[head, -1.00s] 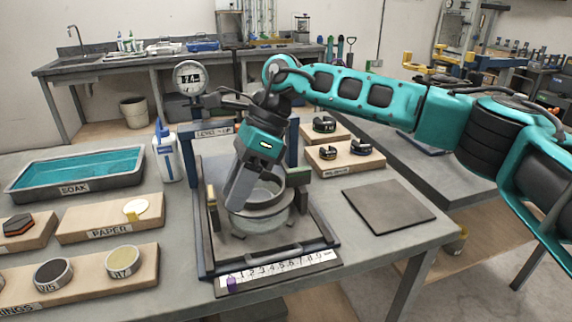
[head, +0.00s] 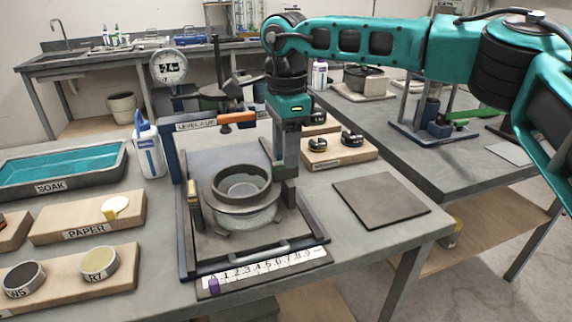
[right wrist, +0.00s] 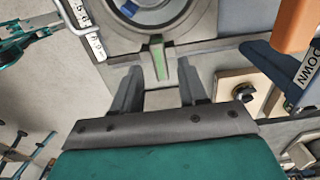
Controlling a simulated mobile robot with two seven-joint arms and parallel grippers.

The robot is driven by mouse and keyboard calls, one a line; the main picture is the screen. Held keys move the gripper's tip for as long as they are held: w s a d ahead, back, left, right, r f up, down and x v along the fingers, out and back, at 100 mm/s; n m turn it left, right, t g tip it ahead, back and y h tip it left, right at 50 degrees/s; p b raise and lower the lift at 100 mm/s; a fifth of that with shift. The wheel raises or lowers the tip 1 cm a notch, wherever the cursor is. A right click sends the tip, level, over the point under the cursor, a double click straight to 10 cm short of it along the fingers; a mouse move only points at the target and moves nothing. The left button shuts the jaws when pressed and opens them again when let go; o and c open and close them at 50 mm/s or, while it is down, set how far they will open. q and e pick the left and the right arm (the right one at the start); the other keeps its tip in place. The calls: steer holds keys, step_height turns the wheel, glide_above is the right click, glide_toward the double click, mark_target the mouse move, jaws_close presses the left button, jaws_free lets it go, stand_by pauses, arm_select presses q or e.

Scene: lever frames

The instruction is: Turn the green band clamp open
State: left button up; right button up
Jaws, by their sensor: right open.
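The green band clamp shows in the right wrist view as a narrow green strip (right wrist: 160,70) beside the round grey vessel (right wrist: 150,10). My right gripper (right wrist: 158,82) is open, with one finger on each side of the strip's line; I cannot tell whether either touches it. In the head view my right gripper (head: 287,172) points down at the right side of the round vessel (head: 241,205), which stands in a dark frame. The gripper largely hides the clamp there. My left gripper is not in view.
An orange lever (head: 237,117) stands out behind the vessel, near a dial gauge (head: 169,67). A white bottle (head: 150,150) stands to the left. Wooden boards (head: 338,152) with small rings lie behind right. A dark flat plate (head: 381,200) lies clear on the right.

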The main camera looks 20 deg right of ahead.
steer(key=shift+f, duration=1.8)
jaws_close()
